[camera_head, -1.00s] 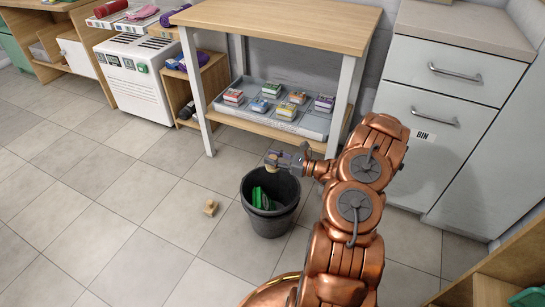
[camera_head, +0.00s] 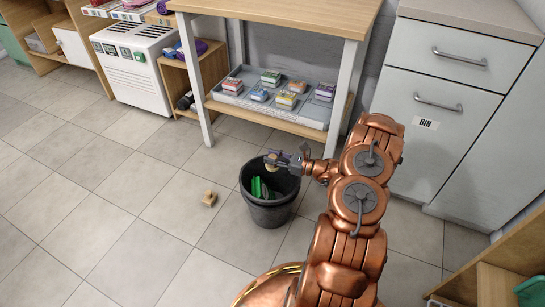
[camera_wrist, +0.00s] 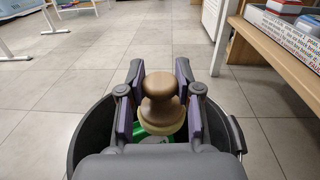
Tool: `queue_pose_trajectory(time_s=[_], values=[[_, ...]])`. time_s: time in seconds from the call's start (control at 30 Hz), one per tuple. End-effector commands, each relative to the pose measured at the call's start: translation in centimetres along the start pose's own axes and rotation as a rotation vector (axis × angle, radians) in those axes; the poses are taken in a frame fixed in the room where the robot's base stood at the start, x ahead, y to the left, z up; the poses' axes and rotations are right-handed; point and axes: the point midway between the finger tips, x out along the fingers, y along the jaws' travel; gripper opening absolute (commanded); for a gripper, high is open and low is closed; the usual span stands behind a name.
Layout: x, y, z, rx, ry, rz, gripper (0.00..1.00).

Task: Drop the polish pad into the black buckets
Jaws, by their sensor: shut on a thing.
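The polish pad is a turned wooden knob with a pale base (camera_wrist: 160,105). My gripper (camera_wrist: 158,103) is shut on it, with a purple-lined finger on each side. In the head view my gripper (camera_head: 276,158) holds the pad (camera_head: 270,159) by the far rim of the black buckets (camera_head: 268,214). The buckets look nested and stand upright on the floor. In the wrist view the bucket wall (camera_wrist: 92,135) curves around below the pad. The pad appears over the bucket opening; its exact height is unclear. Green items (camera_head: 260,188) lie inside the bucket.
A small wooden block-like piece (camera_head: 209,198) lies on the floor left of the buckets. A wooden-topped table (camera_head: 280,15) stands behind, with a grey tray (camera_head: 225,98) of small boxes on its lower shelf. Grey drawers (camera_head: 440,130) stand right.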

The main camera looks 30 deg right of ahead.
Motion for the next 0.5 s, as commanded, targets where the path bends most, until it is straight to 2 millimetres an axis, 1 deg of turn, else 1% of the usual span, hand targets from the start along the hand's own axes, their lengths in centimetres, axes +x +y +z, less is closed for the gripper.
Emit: queue_pose_trajectory(time_s=[0.03, 0.07, 0.3, 0.5], values=[[0.00, 0.00, 0.03, 0.000, 0.000, 0.000, 0.00], [0.01, 0.00, 0.03, 0.000, 0.000, 0.000, 0.37], [0.01, 0.01, 0.03, 0.000, 0.000, 0.000, 0.62], [0.01, 0.01, 0.03, 0.000, 0.000, 0.000, 0.63]])
